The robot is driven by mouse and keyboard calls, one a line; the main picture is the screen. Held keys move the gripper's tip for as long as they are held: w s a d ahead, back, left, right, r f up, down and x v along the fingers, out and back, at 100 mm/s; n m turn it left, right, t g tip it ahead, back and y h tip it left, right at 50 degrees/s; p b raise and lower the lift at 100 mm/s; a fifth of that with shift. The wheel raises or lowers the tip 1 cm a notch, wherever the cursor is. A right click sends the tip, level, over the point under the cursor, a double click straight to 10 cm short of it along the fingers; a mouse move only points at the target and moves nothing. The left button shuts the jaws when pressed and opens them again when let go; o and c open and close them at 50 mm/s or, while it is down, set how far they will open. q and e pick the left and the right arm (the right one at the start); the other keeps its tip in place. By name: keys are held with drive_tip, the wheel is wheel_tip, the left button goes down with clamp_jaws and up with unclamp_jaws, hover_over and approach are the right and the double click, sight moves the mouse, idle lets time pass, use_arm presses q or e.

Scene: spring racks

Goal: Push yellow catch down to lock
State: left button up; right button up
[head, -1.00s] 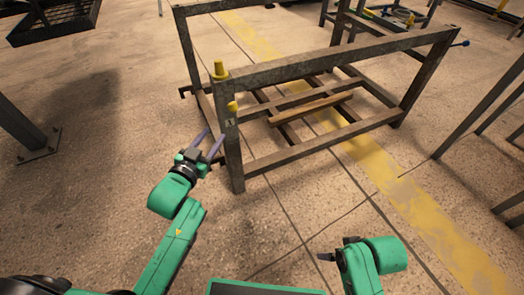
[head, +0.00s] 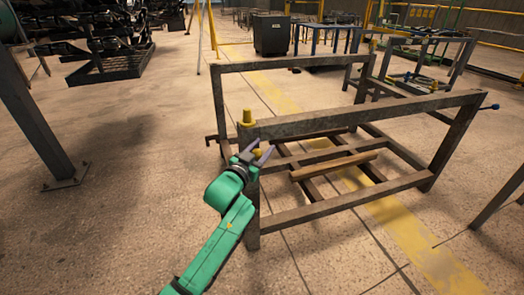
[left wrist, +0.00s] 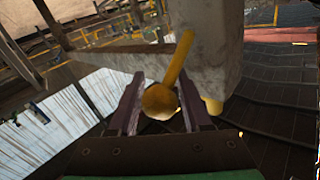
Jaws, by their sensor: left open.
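The yellow catch (head: 257,154) is on the near left post of the metal rack (head: 350,122). In the left wrist view the catch shows as a yellow rod with a round knob (left wrist: 160,101) at its end. My left gripper (head: 261,150) is at the post, with its purple fingers open. In the left wrist view its fingers (left wrist: 161,98) stand one on each side of the knob. I cannot tell whether they touch it. My right gripper is not in view.
A brown wooden bar (head: 333,166) lies across the low frame of the rack. A dark post (head: 38,110) with a floor plate stands at the left. Other racks and a grey cabinet (head: 271,35) are further back. The floor in front is clear.

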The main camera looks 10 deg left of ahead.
use_arm(q)
clamp_jaws()
idle(1.4)
